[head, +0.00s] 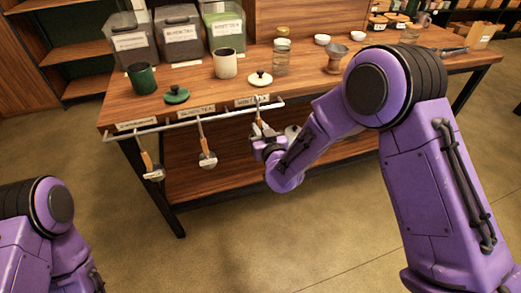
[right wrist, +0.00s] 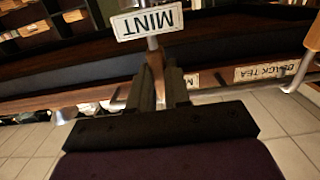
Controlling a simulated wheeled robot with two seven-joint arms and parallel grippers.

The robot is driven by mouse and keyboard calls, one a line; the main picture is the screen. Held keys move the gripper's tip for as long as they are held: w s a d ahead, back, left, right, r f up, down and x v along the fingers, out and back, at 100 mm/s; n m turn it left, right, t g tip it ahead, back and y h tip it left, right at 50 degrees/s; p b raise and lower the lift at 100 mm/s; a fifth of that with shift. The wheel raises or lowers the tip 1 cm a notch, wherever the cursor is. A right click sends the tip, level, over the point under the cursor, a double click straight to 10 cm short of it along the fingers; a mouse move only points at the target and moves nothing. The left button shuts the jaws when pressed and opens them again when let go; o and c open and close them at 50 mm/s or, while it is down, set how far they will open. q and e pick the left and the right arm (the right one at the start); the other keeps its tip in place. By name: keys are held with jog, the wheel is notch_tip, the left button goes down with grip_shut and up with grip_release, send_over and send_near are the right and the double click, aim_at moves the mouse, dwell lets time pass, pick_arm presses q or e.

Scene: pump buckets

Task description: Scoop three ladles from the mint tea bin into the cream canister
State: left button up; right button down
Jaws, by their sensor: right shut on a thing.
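The mint tea bin (head: 222,22) is a clear container with green contents at the back of the table. The cream canister (head: 225,64) stands open and upright in front of it. Its cream lid (head: 261,78) lies to the right on the table. My right gripper (head: 264,138) is at the front rail, shut on the handle of the rightmost ladle (head: 257,117). In the right wrist view, the fingers (right wrist: 161,90) close around this handle, beneath an upside-down MINT label (right wrist: 147,23). The ladle's bowl is hidden. My left gripper is out of view.
Two other ladles (head: 205,145) (head: 148,166) hang from the rail (head: 185,124). A green canister (head: 142,78) and its green lid (head: 177,95) are at the left.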

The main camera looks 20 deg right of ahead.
jog(key=s, duration=0.7)
jog(key=shift+p, duration=0.4)
jog(key=shift+d, duration=0.1)
